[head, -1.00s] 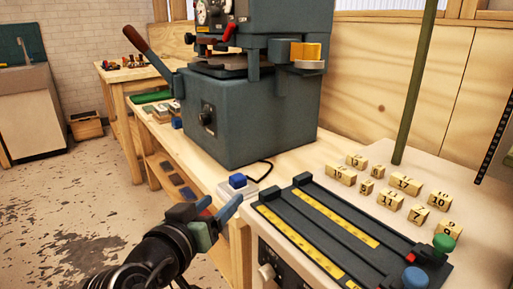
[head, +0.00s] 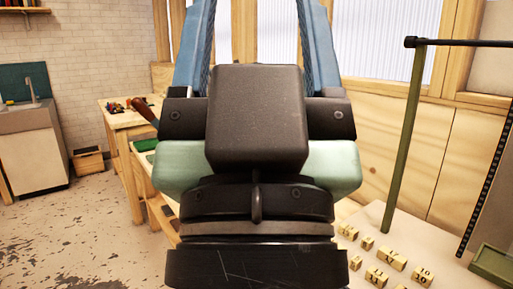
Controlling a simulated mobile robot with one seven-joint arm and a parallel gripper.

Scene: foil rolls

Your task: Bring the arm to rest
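My gripper (head: 257,28) is raised close in front of the head camera and fills the middle of the view. Its two blue fingers point up and stand wide apart. Only the wooden frame and bright window panes show between them, so it looks empty. The fingertips run up to the top edge of the picture. My gripper's dark body and wrist hide most of the dark machine and the bench behind it.
Several numbered wooden blocks (head: 392,257) lie on the pale top at lower right, near a green upright post (head: 404,140). A green tray (head: 492,264) is at the right edge. A far wooden table (head: 118,120) and open floor (head: 75,230) are at left.

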